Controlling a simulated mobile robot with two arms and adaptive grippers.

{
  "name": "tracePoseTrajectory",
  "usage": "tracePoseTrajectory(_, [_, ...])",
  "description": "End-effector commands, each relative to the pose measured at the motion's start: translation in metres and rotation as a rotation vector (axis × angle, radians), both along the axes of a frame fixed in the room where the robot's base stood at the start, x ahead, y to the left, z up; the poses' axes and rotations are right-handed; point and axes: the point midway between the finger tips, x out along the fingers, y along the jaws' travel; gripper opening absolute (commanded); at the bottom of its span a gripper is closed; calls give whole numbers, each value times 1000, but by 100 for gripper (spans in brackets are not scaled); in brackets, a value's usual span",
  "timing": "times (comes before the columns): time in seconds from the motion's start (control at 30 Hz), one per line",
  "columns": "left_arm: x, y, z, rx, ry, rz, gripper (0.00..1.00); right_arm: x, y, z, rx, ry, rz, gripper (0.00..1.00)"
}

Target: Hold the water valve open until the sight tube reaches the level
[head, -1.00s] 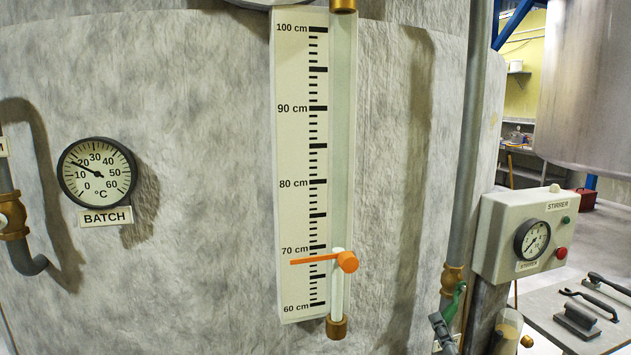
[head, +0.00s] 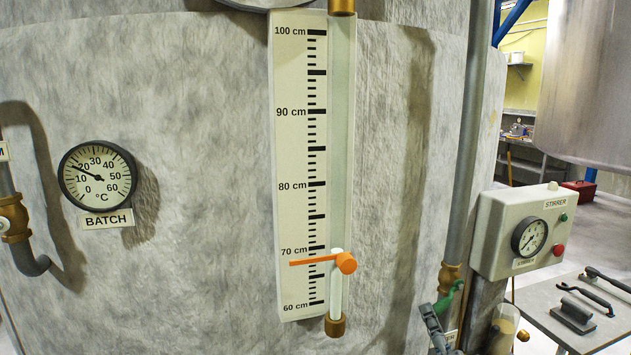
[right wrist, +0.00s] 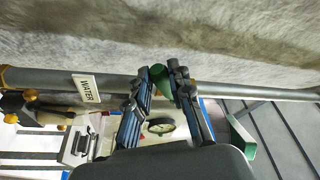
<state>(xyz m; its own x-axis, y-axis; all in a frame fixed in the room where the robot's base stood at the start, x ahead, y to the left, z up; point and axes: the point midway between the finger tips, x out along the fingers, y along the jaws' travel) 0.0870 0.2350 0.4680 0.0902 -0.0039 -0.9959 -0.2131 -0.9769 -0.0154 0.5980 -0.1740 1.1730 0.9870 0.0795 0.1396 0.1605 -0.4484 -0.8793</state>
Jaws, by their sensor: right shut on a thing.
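The sight tube (head: 341,150) runs up beside a white scale (head: 292,160) marked 60 to 100 cm. A pale column (head: 337,295) in it tops out near the 70 cm mark. An orange level pointer (head: 318,260) crosses the column, its tip at about 68 cm. The green water valve lever (head: 453,296) is at the lower right on a vertical pipe; it also shows in the right wrist view (right wrist: 161,75), near the WATER label (right wrist: 87,88). My right gripper (head: 431,312) is shut on this lever. My left gripper is out of view.
The grey tank wall (head: 180,70) fills the left and middle, with a BATCH thermometer (head: 97,177). Right of the pipe (head: 466,150) stands the STIRRER box (head: 490,240). A small table (head: 545,310) with hand tools lies beyond, and a jar (head: 503,328) stands close by the gripper.

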Motion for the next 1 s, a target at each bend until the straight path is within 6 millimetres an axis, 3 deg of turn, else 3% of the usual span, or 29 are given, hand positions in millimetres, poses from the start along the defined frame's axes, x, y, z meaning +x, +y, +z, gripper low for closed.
tracePoseTrajectory(0.23, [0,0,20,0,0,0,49,-3,8,23,2,-5,2,1])
tracePoseTrajectory(0.67, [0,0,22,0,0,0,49,-4,11,27,0,-6,3,1])
tracePoseTrajectory(1.0, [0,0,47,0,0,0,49,-5,12,54,1,-8,1,4])
